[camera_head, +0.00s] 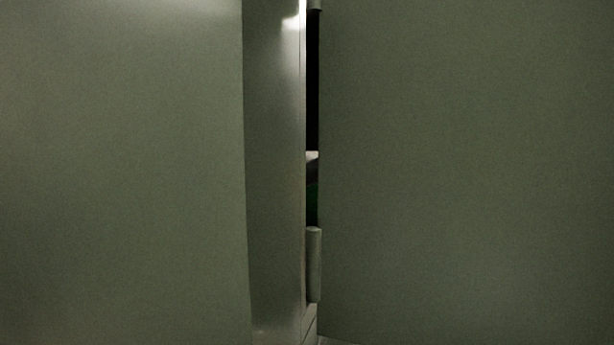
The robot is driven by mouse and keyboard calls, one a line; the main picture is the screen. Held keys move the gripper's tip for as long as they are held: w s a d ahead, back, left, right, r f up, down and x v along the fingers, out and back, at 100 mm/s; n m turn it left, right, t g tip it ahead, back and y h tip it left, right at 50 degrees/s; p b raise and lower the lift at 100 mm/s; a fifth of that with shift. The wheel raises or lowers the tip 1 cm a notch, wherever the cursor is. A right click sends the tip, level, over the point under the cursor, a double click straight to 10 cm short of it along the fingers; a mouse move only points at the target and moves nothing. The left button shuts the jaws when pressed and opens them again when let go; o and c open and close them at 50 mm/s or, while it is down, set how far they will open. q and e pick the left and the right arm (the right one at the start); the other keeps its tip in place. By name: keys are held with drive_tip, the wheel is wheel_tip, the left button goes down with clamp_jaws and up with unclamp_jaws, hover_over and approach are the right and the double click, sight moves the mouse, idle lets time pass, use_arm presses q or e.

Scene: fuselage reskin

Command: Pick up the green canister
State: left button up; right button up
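A small dark green patch (312,205) shows through the narrow gap between two grey-green panels in the head view. It sits just above a hinge, below a paler grey shape. It may be part of the green canister, but too little shows to tell. The rest of whatever is behind the panels is hidden. Neither of my grippers is in view.
A large panel (120,180) with a side edge face (275,180) fills the left. Another panel (465,170) fills the right, very close. A hinge barrel (314,265) stands in the dark gap between them. No free room shows.

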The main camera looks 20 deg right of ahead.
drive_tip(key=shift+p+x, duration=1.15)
drive_tip(key=shift+p, duration=0.1)
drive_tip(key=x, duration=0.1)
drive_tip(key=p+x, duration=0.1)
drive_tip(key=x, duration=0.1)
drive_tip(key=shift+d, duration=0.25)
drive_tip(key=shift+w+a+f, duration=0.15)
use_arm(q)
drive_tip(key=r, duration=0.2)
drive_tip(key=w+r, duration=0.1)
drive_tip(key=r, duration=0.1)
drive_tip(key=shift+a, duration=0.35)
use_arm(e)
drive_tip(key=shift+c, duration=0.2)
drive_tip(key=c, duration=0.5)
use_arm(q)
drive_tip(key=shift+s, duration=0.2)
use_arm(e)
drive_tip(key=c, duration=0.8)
